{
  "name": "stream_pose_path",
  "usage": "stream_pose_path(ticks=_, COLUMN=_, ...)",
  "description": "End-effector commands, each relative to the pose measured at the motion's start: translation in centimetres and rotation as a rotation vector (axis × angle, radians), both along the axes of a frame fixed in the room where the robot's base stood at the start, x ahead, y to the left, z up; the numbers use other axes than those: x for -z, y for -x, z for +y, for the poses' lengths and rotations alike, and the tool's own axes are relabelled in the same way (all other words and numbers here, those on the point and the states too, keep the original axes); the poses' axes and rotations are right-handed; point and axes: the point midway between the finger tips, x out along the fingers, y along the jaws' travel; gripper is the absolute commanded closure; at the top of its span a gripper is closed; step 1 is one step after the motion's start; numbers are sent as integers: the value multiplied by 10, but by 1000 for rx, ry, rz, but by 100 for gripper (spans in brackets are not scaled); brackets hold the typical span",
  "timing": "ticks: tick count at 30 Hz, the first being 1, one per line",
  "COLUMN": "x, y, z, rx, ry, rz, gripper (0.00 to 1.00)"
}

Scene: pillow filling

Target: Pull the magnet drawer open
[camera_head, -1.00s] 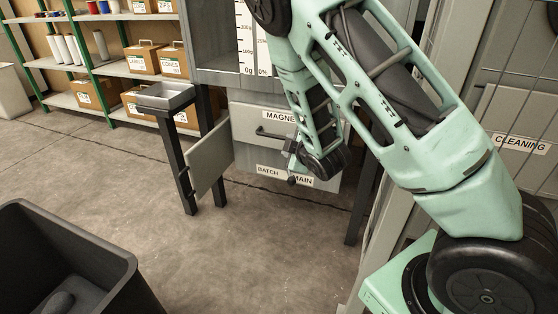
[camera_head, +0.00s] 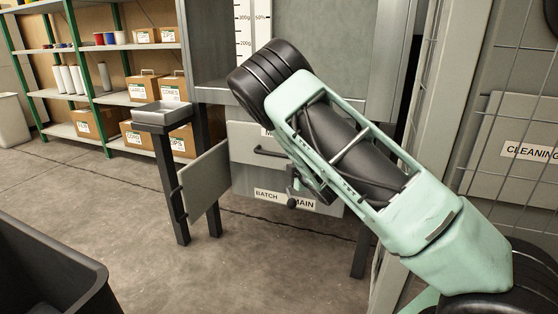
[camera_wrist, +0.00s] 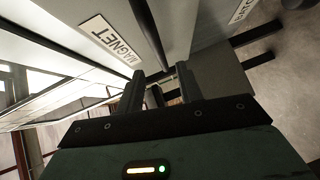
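The magnet drawer is a grey front (camera_head: 243,143) in the machine, mostly hidden behind my arm in the head view. It looks closed. Its dark bar handle (camera_head: 268,152) shows left of my arm. In the wrist view the MAGNET label (camera_wrist: 108,40) is at upper left, and the handle (camera_wrist: 152,38) runs down towards the gap between my fingertips. My gripper (camera_wrist: 158,74) is open, its two dark fingers apart. The handle's near end lies around the fingertips; whether it is between them or touching, I cannot tell. In the head view my gripper is largely hidden by the arm.
Below is a BATCH MAIN panel (camera_head: 270,194) with a dark knob. A black bin (camera_head: 60,275) is at lower left. A mesh with a CLEANING sign (camera_head: 530,150) is right.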

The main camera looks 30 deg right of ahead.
Motion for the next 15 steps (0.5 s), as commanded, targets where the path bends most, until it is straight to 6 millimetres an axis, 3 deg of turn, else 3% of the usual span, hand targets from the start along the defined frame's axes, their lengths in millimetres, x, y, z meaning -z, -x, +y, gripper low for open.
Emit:
stream_pose_path(ticks=6, x=9, y=-44, z=-5, rx=-2, ry=1, rz=-2, gripper=64)
stream_pose_path(ticks=15, x=12, y=-78, z=-9, rx=0, ry=1, rz=0, gripper=64)
